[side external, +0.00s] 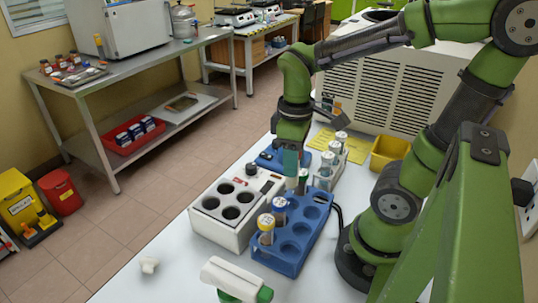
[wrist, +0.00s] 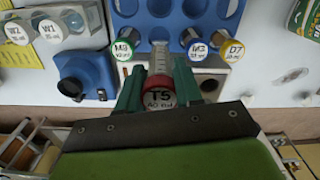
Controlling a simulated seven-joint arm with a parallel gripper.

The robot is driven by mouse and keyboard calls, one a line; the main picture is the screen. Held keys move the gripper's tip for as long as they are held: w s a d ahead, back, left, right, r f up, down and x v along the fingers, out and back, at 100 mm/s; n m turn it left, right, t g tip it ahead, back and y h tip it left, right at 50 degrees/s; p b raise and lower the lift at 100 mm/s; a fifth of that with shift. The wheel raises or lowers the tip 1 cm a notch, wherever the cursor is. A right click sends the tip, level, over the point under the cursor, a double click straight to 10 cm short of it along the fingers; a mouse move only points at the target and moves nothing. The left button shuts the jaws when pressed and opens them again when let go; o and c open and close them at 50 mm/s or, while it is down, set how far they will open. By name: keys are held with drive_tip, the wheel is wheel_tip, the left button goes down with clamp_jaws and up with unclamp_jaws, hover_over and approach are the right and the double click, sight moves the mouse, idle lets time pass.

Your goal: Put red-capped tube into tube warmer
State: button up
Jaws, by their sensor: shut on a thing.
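The red-capped tube, labelled T5 (wrist: 158,97), is clasped between the two teal fingers of my gripper (wrist: 160,78) in the wrist view. Its clear body extends away from the cap. The holes that show look empty.
A blue rack (side external: 288,267) with several capped tubes stands right beside the warmer; it also shows in the wrist view (wrist: 175,27). A clear holder with white-capped tubes (side external: 328,160) and a yellow bin (side external: 389,153) are behind. A white-and-green object (side external: 235,278) lies in front.

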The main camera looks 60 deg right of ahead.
drive_tip(key=shift+w+a+f, duration=0.15)
drive_tip(key=shift+a, duration=0.1)
drive_tip(key=w+a+r, duration=0.4)
drive_tip(key=w+a, duration=0.1)
drive_tip(key=w, duration=0.4)
wheel_tip(320, 180, down, 11)
drive_tip(key=shift+d+r, duration=0.2)
idle(0.3)
drive_tip(key=o, duration=1.1)
